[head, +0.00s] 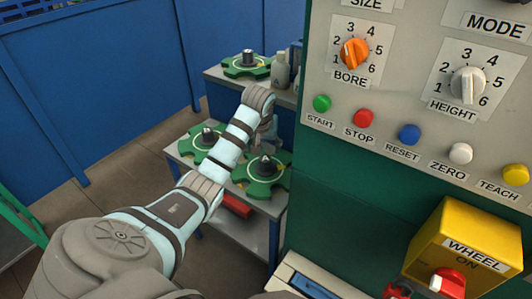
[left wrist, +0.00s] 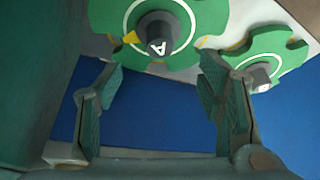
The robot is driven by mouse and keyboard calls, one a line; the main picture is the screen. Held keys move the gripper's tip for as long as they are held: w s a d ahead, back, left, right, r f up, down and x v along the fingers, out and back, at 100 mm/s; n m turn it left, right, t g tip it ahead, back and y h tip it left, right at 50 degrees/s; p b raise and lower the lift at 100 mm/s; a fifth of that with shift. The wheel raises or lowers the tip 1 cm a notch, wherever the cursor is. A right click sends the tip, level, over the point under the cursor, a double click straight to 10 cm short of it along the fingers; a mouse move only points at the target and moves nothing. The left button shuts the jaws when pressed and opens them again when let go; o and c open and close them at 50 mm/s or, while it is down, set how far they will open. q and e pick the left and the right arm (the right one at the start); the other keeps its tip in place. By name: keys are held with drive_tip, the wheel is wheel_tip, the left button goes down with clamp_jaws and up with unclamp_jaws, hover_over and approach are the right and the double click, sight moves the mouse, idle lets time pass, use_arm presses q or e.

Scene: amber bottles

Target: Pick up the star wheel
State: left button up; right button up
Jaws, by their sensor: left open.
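Three green star wheels with dark hubs show in the head view. One lies on the upper shelf (head: 235,71) at the back, one lies at the left of the lower table (head: 204,141), and one lies at its right (head: 263,187). In the left wrist view, one star wheel (left wrist: 205,17) with a hub marked "A" is beyond my fingertips, and another star wheel (left wrist: 285,45) is at the right. My left gripper (left wrist: 161,72) is open and empty, its fingers apart from the wheels. In the head view it is mostly hidden behind my wrist. My right gripper is out of view.
A green machine with a grey control panel (head: 400,130) stands close on the right. A yellow wheel switch box (head: 470,240) juts from it. A pale bottle (head: 280,72) stands beside the back wheel. A red object (head: 236,207) is under the tabletop. Blue walls (head: 90,80) stand behind.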

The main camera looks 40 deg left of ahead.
sight(265, 158)
use_arm(q)
drive_tip(key=shift+n, duration=0.3)
drive_tip(key=b+x, duration=0.2)
drive_tip(key=x, duration=0.2)
drive_tip(key=b+x, duration=0.2)
drive_tip(key=x, duration=0.3)
drive_tip(key=b+x, duration=0.1)
drive_tip(key=x, duration=0.3)
drive_tip(key=shift+w+a+b, duration=0.25)
drive_tip(key=shift+w+b, duration=0.15)
drive_tip(key=shift+w, duration=0.05)
drive_tip(key=shift+r, duration=0.1)
drive_tip(key=c, duration=1.2)
clamp_jaws()
drive_tip(key=shift+r, duration=0.1)
